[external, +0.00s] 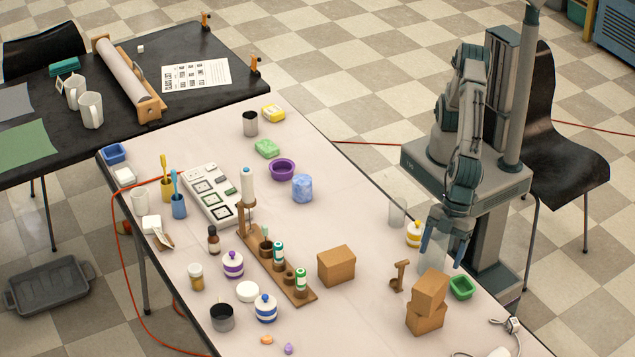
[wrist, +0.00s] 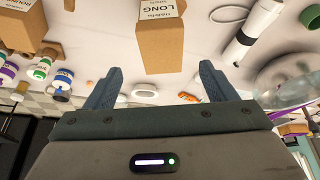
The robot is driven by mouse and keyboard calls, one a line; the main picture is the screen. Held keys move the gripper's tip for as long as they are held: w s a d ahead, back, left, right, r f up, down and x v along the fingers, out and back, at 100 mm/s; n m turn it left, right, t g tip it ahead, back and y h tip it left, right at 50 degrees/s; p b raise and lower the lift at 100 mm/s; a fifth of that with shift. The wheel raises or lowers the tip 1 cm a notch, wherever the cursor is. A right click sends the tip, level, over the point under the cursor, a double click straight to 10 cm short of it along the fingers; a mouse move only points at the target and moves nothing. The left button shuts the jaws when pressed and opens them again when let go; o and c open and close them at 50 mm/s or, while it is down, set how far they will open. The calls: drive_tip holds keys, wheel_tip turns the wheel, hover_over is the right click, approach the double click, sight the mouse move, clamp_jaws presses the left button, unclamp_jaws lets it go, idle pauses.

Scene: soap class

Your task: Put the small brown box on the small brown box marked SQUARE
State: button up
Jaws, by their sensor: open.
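One small brown box (external: 431,290) sits turned on top of another small brown box (external: 425,320) near the table's right edge. A third brown box (external: 337,266) stands apart to the left. In the wrist view, a brown box with a label reading LONG (wrist: 160,45) is ahead, between the lines of my fingers. Another labelled box (wrist: 18,32) is cut off at the upper left. I cannot read SQUARE on any box. My gripper (external: 441,258) is open and empty, beyond and above the stack; its fingers (wrist: 160,72) are apart, touching no box.
A green bowl (external: 461,288) is close right of the stack, and a small wooden stand (external: 400,275) is left of it. A yellow-and-white jar (external: 414,234) and a clear glass (external: 397,213) stand near my gripper. A wooden rack (external: 272,262) lies farther left.

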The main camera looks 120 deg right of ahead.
drive_tip(key=d+r+m, duration=0.1)
drive_tip(key=d+r, duration=0.2)
drive_tip(key=d, duration=1.1)
drive_tip(key=d+r+m, duration=0.1)
drive_tip(key=d+r, duration=0.3)
drive_tip(key=d, duration=0.9)
drive_tip(key=s+d+f+m+g+h, duration=0.1)
drive_tip(key=s+d+f+m, duration=0.1)
drive_tip(key=s+d, duration=1.7)
drive_tip(key=shift+d+f+m+h, duration=0.15)
drive_tip(key=shift+f+m+h, duration=0.15)
drive_tip(key=shift+f, duration=0.1)
